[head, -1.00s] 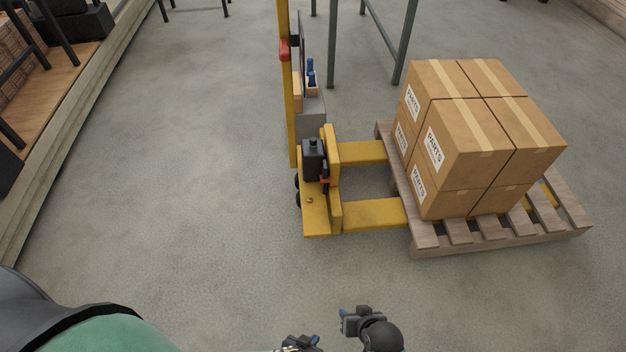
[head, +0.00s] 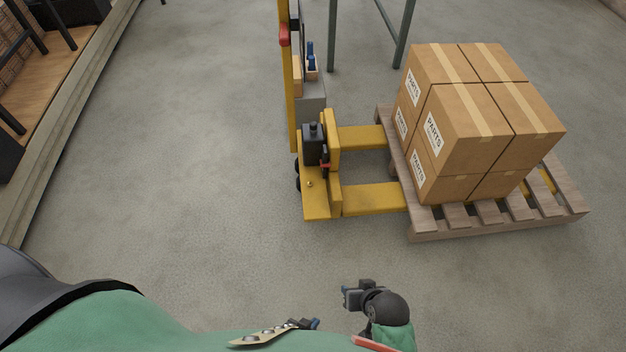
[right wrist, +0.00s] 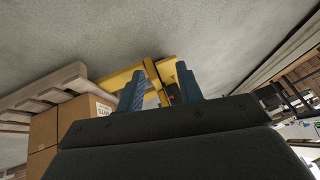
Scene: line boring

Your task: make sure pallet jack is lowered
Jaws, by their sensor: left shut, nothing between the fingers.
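The yellow pallet jack (head: 318,205) stands mid-floor in the head view, its handle post upright with a red part near the top. Its two forks (head: 372,199) run right, under a wooden pallet (head: 470,232) carrying stacked cardboard boxes (head: 470,125). I cannot tell whether the forks are raised or lowered. A small red part shows by the dark pump. My left gripper (head: 314,323) is shut and empty at the bottom, clear of the jack. My right gripper (head: 346,292) is just right of it; the right wrist view shows its fingers (right wrist: 159,88) apart with the jack (right wrist: 150,78) beyond.
A grey station with metal legs (head: 398,40) stands behind the jack.

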